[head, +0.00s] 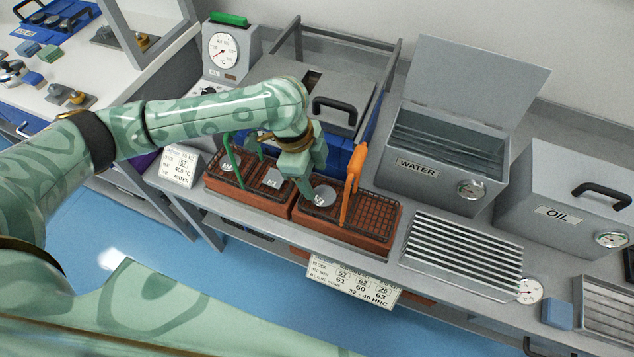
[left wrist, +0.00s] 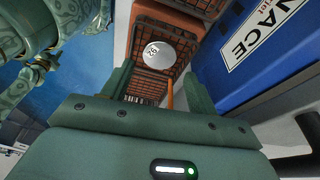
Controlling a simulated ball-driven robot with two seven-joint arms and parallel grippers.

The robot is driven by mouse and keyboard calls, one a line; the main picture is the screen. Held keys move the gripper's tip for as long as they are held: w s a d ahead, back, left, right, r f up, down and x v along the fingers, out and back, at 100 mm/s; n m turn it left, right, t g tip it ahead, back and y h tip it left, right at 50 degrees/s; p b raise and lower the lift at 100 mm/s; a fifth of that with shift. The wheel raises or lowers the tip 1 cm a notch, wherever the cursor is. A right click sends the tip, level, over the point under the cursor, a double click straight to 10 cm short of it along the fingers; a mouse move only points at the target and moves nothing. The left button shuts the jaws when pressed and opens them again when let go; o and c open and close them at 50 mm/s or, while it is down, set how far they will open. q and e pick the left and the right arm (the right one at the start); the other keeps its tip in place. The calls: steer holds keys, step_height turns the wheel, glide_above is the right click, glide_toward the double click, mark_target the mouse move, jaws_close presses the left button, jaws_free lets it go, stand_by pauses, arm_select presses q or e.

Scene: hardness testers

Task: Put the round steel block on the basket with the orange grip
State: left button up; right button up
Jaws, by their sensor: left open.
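A round steel block (head: 325,196) lies flat on the left part of the basket with the orange grip (head: 378,222). The orange grip (head: 353,180) stands up over the basket's middle. My left gripper (head: 314,188) is open, just above and beside the round block and holding nothing. In the left wrist view the round block (left wrist: 158,55), marked with a number, shows on the dark grid beyond the open fingers of the left gripper (left wrist: 158,85). The orange grip (left wrist: 170,96) shows between the fingers. My right gripper is not in view.
A basket with a green grip (head: 248,193) stands left, holding a round and a squarish block. A furnace with a black handle (head: 336,110) is behind. The water tank (head: 440,163) is open; the oil tank (head: 570,200) is closed. A slatted rack (head: 462,255) lies right.

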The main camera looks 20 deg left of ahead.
arm_select(q)
steer(key=p+v, duration=0.2)
steer(key=v, duration=0.4)
steer(key=shift+r, duration=0.25)
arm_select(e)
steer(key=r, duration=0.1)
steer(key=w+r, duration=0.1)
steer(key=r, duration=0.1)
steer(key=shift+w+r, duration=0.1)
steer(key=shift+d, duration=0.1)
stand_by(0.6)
